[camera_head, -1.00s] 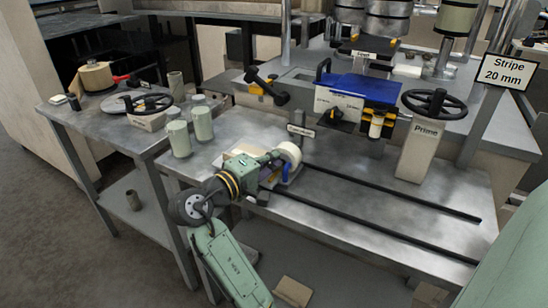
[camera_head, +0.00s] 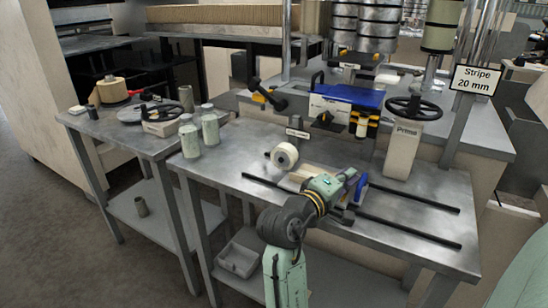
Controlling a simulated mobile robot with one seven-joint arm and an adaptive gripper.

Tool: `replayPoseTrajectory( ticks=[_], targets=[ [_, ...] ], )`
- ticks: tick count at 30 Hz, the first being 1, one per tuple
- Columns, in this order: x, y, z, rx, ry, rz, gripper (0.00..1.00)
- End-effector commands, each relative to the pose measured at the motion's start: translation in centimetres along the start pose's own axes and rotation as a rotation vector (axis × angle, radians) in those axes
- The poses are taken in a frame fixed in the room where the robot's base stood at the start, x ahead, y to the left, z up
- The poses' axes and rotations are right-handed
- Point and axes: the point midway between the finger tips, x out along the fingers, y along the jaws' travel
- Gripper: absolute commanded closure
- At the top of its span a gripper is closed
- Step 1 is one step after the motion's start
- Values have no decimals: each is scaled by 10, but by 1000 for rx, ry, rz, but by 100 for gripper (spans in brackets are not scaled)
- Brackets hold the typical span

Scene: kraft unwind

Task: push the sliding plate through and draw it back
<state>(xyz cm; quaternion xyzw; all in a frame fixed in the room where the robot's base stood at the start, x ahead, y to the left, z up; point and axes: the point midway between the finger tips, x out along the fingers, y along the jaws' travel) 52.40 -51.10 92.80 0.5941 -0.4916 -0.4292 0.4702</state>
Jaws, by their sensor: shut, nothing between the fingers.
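The sliding plate (camera_head: 312,174) shows as a pale, flat piece partly hidden behind my arm, low over the two dark rails (camera_head: 410,200) on the steel bench. A blue upright piece (camera_head: 361,188) stands at its right end, close to the tip of my gripper. My gripper (camera_head: 346,195) reaches in over the rails from the front and is shut with nothing held. Its fingertips are mostly hidden, and I cannot tell whether they touch the blue piece. A white roll (camera_head: 284,156) sits just left of the plate.
A blue-topped unit (camera_head: 352,96) and a post with a black handwheel (camera_head: 405,140) stand behind the rails. Two pale green bottles (camera_head: 190,138) stand at the bench's left. The rails' right part is clear. A grey bin (camera_head: 238,260) sits on the lower shelf.

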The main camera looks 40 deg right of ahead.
Motion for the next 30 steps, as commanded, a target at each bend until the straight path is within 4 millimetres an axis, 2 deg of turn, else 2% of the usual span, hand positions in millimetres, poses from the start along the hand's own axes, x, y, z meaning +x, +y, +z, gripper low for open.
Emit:
replayPoseTrajectory(
  ticks=[1, 6, 12, 18, 30],
  targets=[
    [3, 3, 14, 3, -4, -1, 100],
    [12, 11, 48, 1, -2, 0, 100],
    [19, 17, 76, 1, 0, 0, 100],
    [22, 19, 89, 0, 2, 0, 100],
    [23, 19, 93, 0, 0, 0, 100]
  ],
)
